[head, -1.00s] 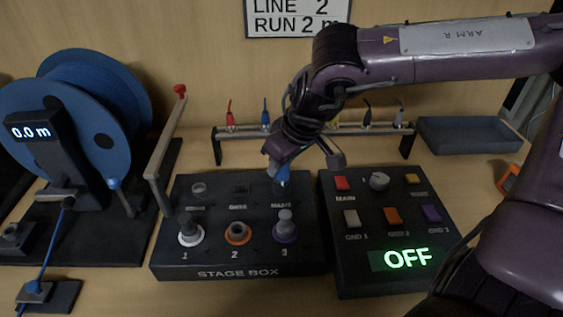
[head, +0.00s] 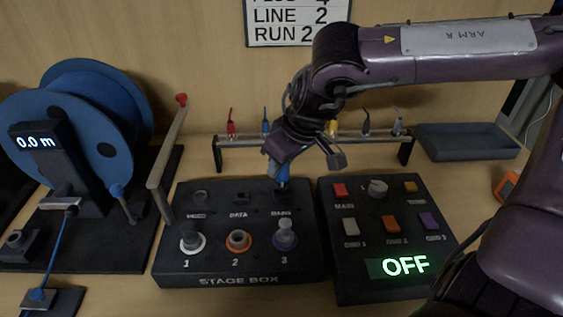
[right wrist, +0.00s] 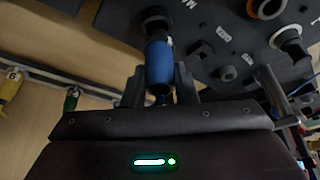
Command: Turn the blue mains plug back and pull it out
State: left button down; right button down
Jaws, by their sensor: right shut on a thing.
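The blue mains plug (head: 282,174) stands at the top right socket of the stage box (head: 240,281), beside the label under it. My right gripper (head: 304,163) is over the box and shut on the plug. In the right wrist view the plug's blue body (right wrist: 158,62) lies between the two fingers, with its dark end at the box face. How far it is seated or turned cannot be told. My left gripper is not in view.
The power panel (head: 395,290) reads OFF, right of the stage box. A rack (head: 230,140) with coloured plugs stands behind, with a grey tray (head: 465,141) at its right. A blue cable reel (head: 75,130) reading 0.0 m is at the left.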

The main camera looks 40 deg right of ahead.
jog(key=shift+r, duration=0.15)
jog(key=shift+r+p, duration=1)
jog(key=shift+r, duration=0.35)
